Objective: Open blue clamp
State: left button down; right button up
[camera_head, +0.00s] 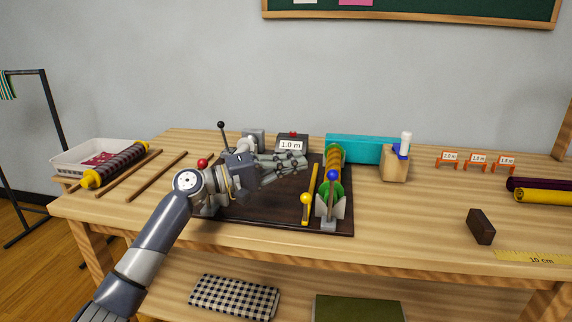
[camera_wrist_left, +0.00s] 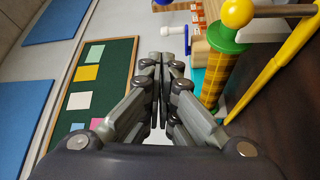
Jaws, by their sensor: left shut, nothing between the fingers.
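The blue clamp shows in the head view as a blue knob (camera_head: 333,174) on an upright lever over a grey bracket (camera_head: 328,224), at the front right of a dark board (camera_head: 262,208). It stands at the near end of a green-ended, golden patterned roll (camera_head: 335,156). My left gripper (camera_head: 304,160) is shut and empty, above the board and to the left of the roll, apart from the blue knob. In the left wrist view its closed fingers (camera_wrist_left: 160,62) point away, with the patterned roll (camera_wrist_left: 214,78) to their right. My right gripper is not in view.
A red knob (camera_head: 202,163) and a black-knobbed lever (camera_head: 221,126) are at the board's left. A teal box (camera_head: 358,148) and wooden block (camera_head: 395,167) stand behind right. The table right of the board is mostly clear.

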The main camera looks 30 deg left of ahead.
aim_at(331, 197)
pick_arm(q)
jog(key=d, duration=0.5)
jog(key=shift+w+d+f+p, duration=0.1)
jog(key=shift+w+d+p, duration=0.2)
jog(key=shift+w+d, duration=0.1)
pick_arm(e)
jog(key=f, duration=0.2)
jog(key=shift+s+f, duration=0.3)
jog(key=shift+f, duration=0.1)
pick_arm(q)
jog(key=shift+s, duration=0.1)
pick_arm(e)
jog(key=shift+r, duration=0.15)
